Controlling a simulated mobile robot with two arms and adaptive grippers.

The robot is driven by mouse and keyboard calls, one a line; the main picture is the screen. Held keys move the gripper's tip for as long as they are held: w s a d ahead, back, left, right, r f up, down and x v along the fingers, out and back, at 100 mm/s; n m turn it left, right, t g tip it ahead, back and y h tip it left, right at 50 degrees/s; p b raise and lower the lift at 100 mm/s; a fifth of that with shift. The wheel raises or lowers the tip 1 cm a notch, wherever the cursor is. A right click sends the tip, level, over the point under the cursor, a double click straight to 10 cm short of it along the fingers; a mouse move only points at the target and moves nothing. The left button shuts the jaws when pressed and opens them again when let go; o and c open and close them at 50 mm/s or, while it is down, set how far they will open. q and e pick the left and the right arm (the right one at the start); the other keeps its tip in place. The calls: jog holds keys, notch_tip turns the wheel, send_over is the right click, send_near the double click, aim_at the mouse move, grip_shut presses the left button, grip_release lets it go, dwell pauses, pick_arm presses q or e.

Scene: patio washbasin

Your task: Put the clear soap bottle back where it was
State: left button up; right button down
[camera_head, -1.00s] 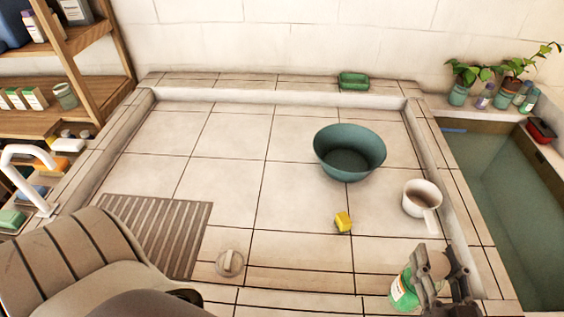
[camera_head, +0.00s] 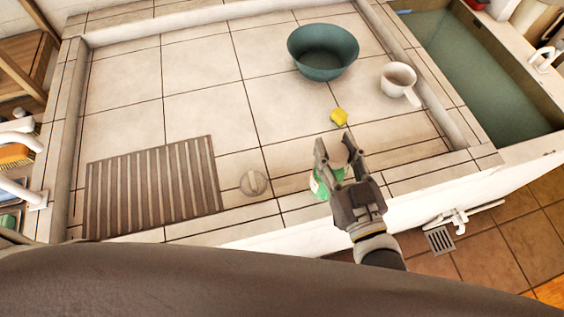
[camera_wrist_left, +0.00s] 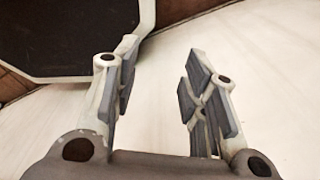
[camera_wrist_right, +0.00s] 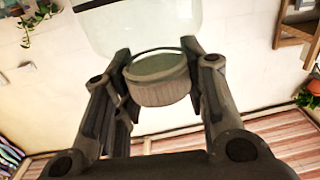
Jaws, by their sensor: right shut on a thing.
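The clear soap bottle (camera_head: 322,186), with a green and white label, shows at the front ledge of the basin, partly hidden by my right gripper (camera_head: 336,146). In the right wrist view, my right gripper (camera_wrist_right: 156,68) is shut on the bottle's round cap (camera_wrist_right: 160,85), and its clear body (camera_wrist_right: 150,25) extends beyond the fingers. I cannot tell whether the bottle touches the ledge. My left gripper (camera_wrist_left: 158,85) is open and empty in the left wrist view, and out of the head view.
The tiled basin holds a teal bowl (camera_head: 322,66), a white mug (camera_head: 398,80), a yellow block (camera_head: 339,116), a round knob (camera_head: 253,183) and a slatted mat (camera_head: 150,188). A water trough (camera_head: 470,75) lies at the right. The basin's centre is clear.

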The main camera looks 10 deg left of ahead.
jog(key=shift+w+a, duration=0.1)
jog(key=shift+a, duration=0.1)
pick_arm(q)
notch_tip(320, 180, down, 13)
jog(key=d+b, duration=0.1)
jog(key=b, duration=1.1)
jog(key=shift+w+d+r+b, duration=0.15)
jog(key=shift+w+r+b, duration=0.05)
jog(key=shift+w+b, duration=0.2)
pick_arm(e)
jog(key=w+a+f, duration=0.2)
jog(key=w+f, duration=0.4)
jog(key=w+a+f, duration=0.3)
jog(key=w+f, duration=0.3)
jog(key=shift+w+a+f, duration=0.2)
jog(key=shift+a+f, duration=0.1)
jog(key=shift+f, duration=0.1)
jog(key=shift+f, duration=0.25)
pick_arm(q)
jog(key=shift+w+f, duration=0.1)
pick_arm(e)
jog(key=c, duration=0.9)
grip_release()
